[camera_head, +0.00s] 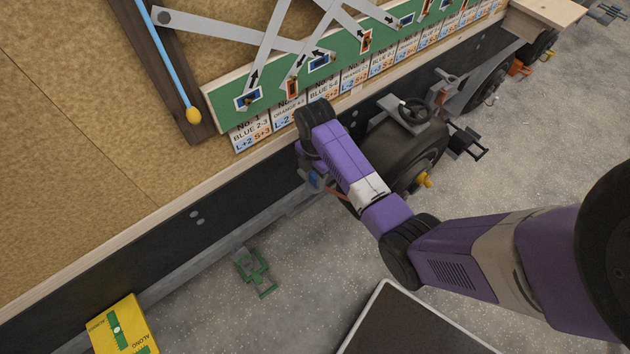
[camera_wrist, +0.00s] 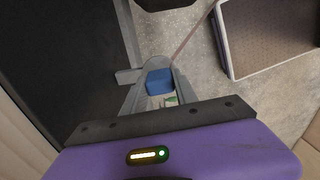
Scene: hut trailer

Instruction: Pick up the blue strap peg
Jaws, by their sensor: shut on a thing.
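The blue strap peg (camera_wrist: 159,82) is a small blue block between my gripper's fingers in the wrist view. My gripper (camera_wrist: 160,90) is shut on it, with one grey finger on each side. In the head view my gripper (camera_head: 316,182) is beside the dark side rail of the trailer, left of a black wheel, and a bit of the peg's blue (camera_head: 314,179) shows there. A thin brown strap (camera_wrist: 192,36) runs up and right from near the peg; where it joins is too small to tell.
The trailer's dark side rail (camera_head: 110,271) runs along the left. A black wheel (camera_head: 411,159) with a yellow hub stands to the right. A green chock-like thing (camera_head: 254,271), a yellow box (camera_head: 122,328) and a dark pale-rimmed tray (camera_head: 412,325) are nearby. Grey floor between them is clear.

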